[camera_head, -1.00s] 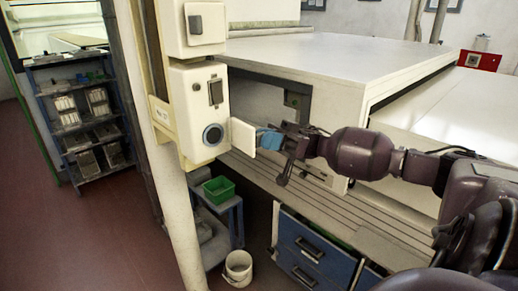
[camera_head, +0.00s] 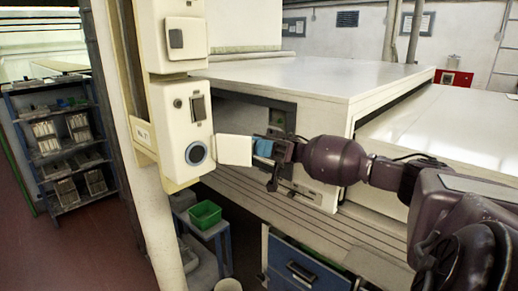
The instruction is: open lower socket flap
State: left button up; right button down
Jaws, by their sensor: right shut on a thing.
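The lower socket box (camera_head: 178,118) is cream and fixed on a post at the left. Its round socket (camera_head: 196,153) has a blue ring and is uncovered. The white socket flap (camera_head: 234,150) stands open to the right of the socket, swung out from the box. My right gripper (camera_head: 262,150) is at the flap's outer right edge and is shut on it, with blue finger pads showing. The exact grip at the edge is small. My left gripper is not in view.
An upper box with a grey switch (camera_head: 176,39) sits above. A large white machine (camera_head: 300,80) stands behind my right arm. Below are a green bin (camera_head: 205,214) on a small table and a blue drawer unit (camera_head: 302,270). A shelf rack (camera_head: 62,140) stands far left.

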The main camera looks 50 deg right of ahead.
jog(key=shift+w+r, duration=0.15)
jog(key=shift+w, duration=0.05)
jog(key=c, duration=1.4)
grip_release()
jog(key=shift+o, duration=1.2)
jog(key=shift+w+a, duration=0.3)
jog(key=shift+a, duration=0.05)
jog(key=shift+d+f, duration=0.2)
jog(key=b+v, duration=0.1)
jog(key=v, duration=0.6)
jog(key=shift+b, duration=0.35)
